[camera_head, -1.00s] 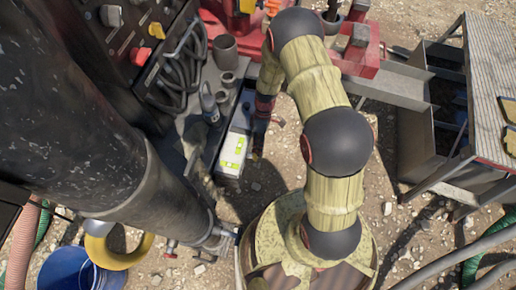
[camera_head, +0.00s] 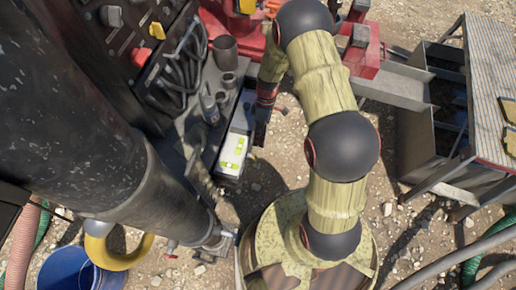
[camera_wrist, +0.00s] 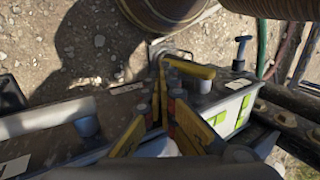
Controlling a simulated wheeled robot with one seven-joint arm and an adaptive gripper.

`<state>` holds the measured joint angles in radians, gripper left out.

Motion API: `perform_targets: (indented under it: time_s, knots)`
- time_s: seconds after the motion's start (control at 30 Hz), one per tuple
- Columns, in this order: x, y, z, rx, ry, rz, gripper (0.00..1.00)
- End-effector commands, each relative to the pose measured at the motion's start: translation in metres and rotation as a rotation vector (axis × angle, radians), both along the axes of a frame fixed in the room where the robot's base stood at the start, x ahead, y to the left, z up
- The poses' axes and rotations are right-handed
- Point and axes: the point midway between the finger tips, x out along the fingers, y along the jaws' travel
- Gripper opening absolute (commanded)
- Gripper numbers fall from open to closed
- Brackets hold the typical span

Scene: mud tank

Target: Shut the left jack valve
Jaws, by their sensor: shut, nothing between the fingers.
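My gripper (camera_wrist: 164,84) shows in the middle of the wrist view, its yellow and dark fingers together with nothing held. A yellow lever-like bar (camera_wrist: 192,69) lies just beyond and right of the fingertips, close to them; whether they touch it I cannot tell. No label shows which of these is the left jack valve. In the head view, my fingers are mostly hidden by my arm, beside a white box with green-yellow labels (camera_head: 234,152); the box also shows in the wrist view (camera_wrist: 233,104).
A dark control panel with levers (camera_head: 172,70) and a thick black cylinder (camera_head: 85,125) stand on the left. A blue bucket (camera_head: 65,268) is at the lower left. A metal-grated structure (camera_head: 492,85) stands at the right. Gravel ground lies between.

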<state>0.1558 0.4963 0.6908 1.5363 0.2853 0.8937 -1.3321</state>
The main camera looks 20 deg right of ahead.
Motion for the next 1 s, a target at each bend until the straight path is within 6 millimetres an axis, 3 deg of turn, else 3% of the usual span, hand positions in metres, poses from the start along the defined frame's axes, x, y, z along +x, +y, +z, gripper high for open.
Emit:
perform_targets:
  time_s: [0.2,0.4,1.0]
  knots:
    - [0.016,-0.012,0.036,0.0,-0.001,-0.001,0.0]
    - [0.024,-0.018,0.054,0.0,0.0,0.0,0.0]
    - [0.025,-0.019,0.057,0.0,0.001,-0.001,0.0]
